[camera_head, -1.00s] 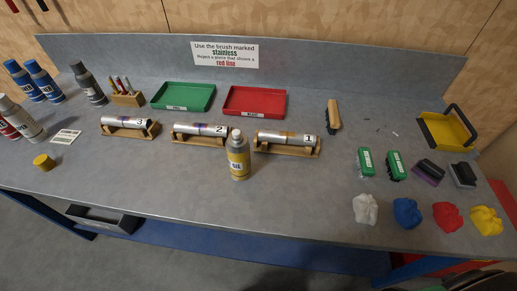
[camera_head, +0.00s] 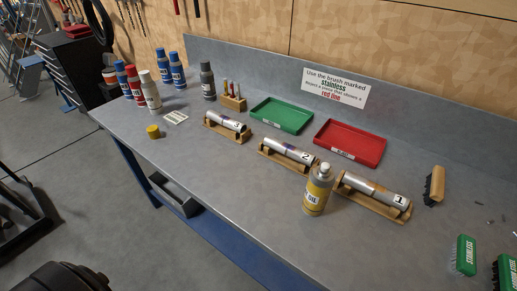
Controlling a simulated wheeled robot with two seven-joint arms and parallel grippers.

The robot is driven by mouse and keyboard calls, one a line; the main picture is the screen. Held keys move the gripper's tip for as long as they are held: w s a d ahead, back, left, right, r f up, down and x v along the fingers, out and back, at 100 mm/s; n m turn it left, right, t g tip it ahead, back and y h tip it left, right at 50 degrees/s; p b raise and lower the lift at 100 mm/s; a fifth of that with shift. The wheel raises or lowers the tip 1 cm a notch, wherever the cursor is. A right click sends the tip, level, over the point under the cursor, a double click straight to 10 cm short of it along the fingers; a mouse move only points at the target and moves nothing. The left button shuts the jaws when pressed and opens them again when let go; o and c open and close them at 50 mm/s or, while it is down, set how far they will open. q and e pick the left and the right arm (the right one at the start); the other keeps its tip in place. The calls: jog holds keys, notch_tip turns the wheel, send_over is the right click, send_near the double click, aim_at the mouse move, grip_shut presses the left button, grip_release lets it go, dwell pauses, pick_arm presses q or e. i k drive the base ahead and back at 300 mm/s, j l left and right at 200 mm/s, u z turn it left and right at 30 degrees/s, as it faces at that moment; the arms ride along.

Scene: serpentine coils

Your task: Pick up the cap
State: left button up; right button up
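The yellow cap (camera_head: 153,131) sits on the grey bench top near its left front edge, apart from other things. An uncapped-looking yellow and silver spray can (camera_head: 317,190) stands upright in front of the wooden cradles, with a pale top. Neither of my grippers shows in this view, so I cannot see what they hold.
A white card (camera_head: 176,117) lies just behind the cap. Several bottles, including a white one (camera_head: 150,92), stand behind it. Cylinders on wooden cradles (camera_head: 226,127) are to the right. Green (camera_head: 282,117) and red (camera_head: 350,144) trays lie behind.

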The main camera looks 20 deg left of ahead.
aim_at(153, 131)
jog(key=j+z, duration=0.15)
jog(key=j, duration=0.35)
jog(key=j+z, duration=0.15)
jog(key=j, duration=0.3)
jog(key=k+j+z, duration=0.15)
jog(key=j, duration=0.3)
jog(key=k+j+z, duration=0.15)
jog(key=j, duration=0.35)
jog(key=j+z, duration=0.15)
jog(key=j, duration=0.3)
jog(key=k+j+z, duration=0.15)
jog(key=j, duration=0.25)
jog(key=k, duration=0.05)
